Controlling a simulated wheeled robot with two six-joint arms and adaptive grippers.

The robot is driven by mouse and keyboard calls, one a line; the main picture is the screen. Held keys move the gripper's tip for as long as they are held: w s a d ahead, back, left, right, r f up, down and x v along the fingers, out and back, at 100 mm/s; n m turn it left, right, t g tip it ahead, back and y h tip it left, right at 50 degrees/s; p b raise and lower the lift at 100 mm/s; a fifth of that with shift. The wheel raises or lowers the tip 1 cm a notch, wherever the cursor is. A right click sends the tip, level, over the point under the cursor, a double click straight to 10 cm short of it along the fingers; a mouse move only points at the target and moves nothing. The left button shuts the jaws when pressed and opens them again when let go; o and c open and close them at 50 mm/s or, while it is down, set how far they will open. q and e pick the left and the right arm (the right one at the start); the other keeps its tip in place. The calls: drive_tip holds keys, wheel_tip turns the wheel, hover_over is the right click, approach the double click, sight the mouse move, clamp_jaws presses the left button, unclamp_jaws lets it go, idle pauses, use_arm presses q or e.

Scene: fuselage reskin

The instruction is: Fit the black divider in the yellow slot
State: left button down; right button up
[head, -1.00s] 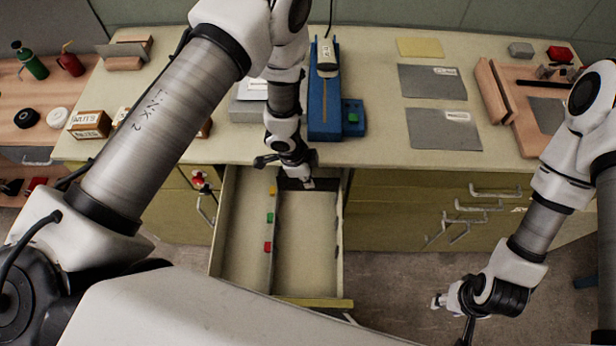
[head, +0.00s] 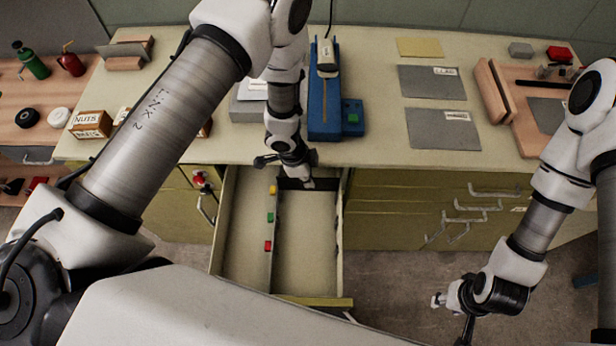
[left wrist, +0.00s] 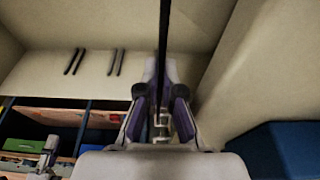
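The black divider (head: 325,184) is in the far part of the open drawer's right compartment, crosswise, close to the level of the yellow marker (head: 273,189). My left gripper (head: 305,183) reaches down into the drawer and is shut on it. In the left wrist view the divider (left wrist: 163,45) shows edge-on as a thin black strip between the gripper's fingers (left wrist: 160,120). Its lower edge and any contact with the slot are hidden. My right gripper (head: 453,318) hangs right of the drawer, away from the divider; its finger gap is unclear.
The drawer (head: 345,240) has a long partition with green (head: 270,217) and red (head: 267,245) markers nearer me. Its right compartment is clear in front of the divider. A blue machine (head: 324,110) and grey sheets (head: 432,82) are on the worktop behind.

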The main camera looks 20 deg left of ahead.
use_arm(q)
drive_tip(key=shift+f+b, duration=0.75)
drive_tip(key=shift+f, duration=0.4)
idle(0.4)
drive_tip(key=c, duration=1.2)
unclamp_jaws()
drive_tip(key=shift+c, duration=0.2)
drive_tip(key=shift+w+r, duration=0.1)
drive_tip(key=v, duration=1.1)
drive_tip(key=shift+s+r, duration=0.2)
drive_tip(key=shift+r, duration=0.2)
